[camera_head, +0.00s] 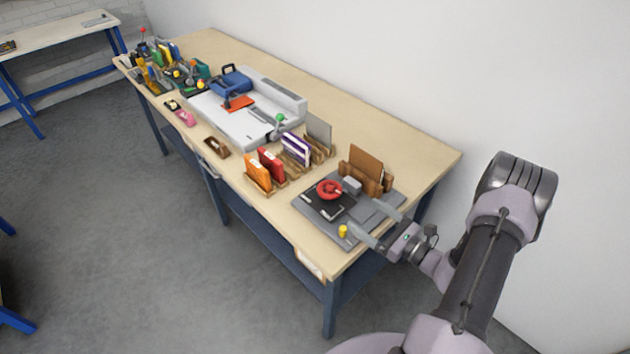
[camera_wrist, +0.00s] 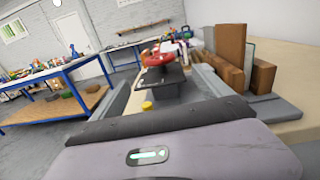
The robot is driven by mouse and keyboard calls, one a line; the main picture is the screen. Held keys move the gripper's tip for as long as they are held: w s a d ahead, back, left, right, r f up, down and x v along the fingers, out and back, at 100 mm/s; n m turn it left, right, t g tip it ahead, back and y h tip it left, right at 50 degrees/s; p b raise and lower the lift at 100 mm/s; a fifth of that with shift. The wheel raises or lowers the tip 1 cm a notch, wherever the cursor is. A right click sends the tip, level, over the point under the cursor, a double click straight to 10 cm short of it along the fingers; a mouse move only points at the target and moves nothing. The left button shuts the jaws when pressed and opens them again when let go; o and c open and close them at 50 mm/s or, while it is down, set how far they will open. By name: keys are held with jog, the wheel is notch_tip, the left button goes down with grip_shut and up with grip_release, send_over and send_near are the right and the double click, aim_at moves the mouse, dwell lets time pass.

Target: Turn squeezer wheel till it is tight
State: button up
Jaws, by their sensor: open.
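The squeezer has a red wheel (camera_head: 329,188) on top of a black plate (camera_head: 330,205), standing on a grey base board (camera_head: 312,219) at the near end of the workbench. The red wheel (camera_wrist: 157,58) also shows in the wrist view, ahead of my gripper and above a dark block. My gripper (camera_head: 370,222) is open and empty, at the right side of the grey board. Its two fingers point left toward the wheel and stand apart from it. In the wrist view, my gripper (camera_wrist: 165,95) has the squeezer between and beyond its fingers.
A yellow knob (camera_head: 343,231) stands at the board's front edge. Brown boards in a wooden holder (camera_head: 366,168) stand behind the wheel. Orange and red books (camera_head: 264,170) are left of it. Further left is a grey-white machine (camera_head: 255,110).

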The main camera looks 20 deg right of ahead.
aim_at(330, 191)
jog(key=b+x, duration=0.1)
jog(key=x, duration=1.3)
jog(key=shift+w, duration=0.1)
jog(key=c, duration=1.4)
jog(key=shift+o, duration=0.2)
jog(key=m+t+h, duration=0.1)
jog(key=m+h, duration=0.1)
jog(key=h, duration=0.1)
jog(key=shift+a, duration=0.15)
jog(key=shift+h, duration=0.3)
jog(key=o, duration=1.4)
jog(key=shift+c, duration=0.2)
